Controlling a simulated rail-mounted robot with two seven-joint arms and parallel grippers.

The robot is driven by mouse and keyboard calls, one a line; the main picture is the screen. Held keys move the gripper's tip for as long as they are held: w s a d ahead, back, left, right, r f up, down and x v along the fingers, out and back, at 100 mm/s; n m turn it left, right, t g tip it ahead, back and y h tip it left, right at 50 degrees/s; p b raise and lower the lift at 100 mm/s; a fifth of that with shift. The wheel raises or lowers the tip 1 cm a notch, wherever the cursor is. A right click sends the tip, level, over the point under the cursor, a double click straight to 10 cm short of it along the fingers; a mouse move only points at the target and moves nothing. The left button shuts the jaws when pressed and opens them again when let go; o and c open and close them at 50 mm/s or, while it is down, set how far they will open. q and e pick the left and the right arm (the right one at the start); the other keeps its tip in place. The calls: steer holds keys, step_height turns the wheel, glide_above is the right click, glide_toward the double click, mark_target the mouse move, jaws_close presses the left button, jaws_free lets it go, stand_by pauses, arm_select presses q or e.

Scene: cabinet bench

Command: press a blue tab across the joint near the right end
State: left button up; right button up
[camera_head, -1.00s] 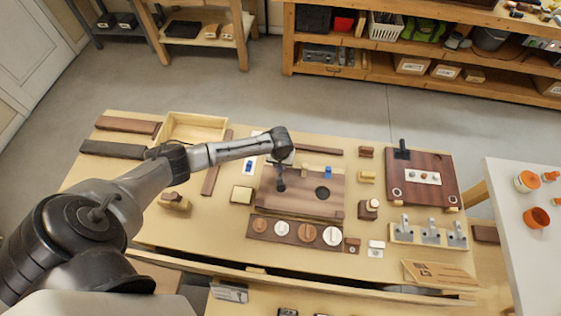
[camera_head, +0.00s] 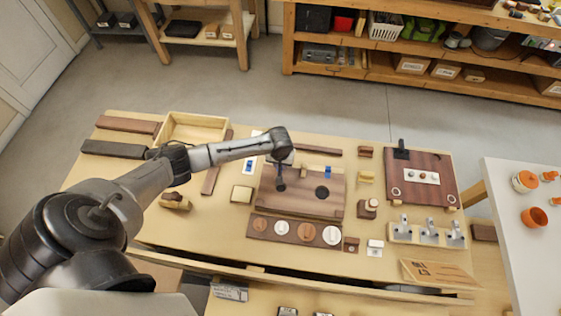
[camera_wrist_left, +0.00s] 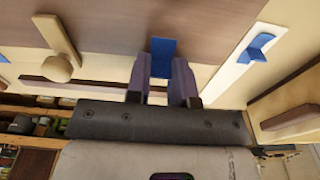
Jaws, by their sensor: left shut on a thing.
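My left gripper (camera_wrist_left: 162,82) is shut on a blue tab (camera_wrist_left: 162,56) in the left wrist view, the tab standing out past the fingertips. The tab is over the brown board (camera_head: 300,203); I cannot tell whether it touches. In the head view the gripper (camera_head: 281,180) points down over the board's left part, and the held tab cannot be made out. Another blue tab (camera_head: 327,172) sits at the board's far edge, toward its right end. A white strip (camera_head: 249,166) left of the board carries a blue tab, also seen in the wrist view (camera_wrist_left: 260,48). My right gripper is not in view.
A strip with several round discs (camera_head: 296,232) lies in front of the board. A small light block (camera_head: 241,194) is to its left and an open wooden tray (camera_head: 193,128) at the back left. A dark red panel (camera_head: 420,178) and metal clamps (camera_head: 429,235) stand to the right.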

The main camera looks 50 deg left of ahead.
arm_select(q)
steer(key=o, duration=0.7)
steer(key=shift+s, duration=0.1)
steer(key=o, duration=0.6)
steer(key=shift+r, duration=0.15)
steer(key=shift+r+p, duration=1.35)
steer(key=shift+p, duration=0.4)
steer(key=shift+r+p, duration=2.35)
steer(key=shift+p, duration=0.45)
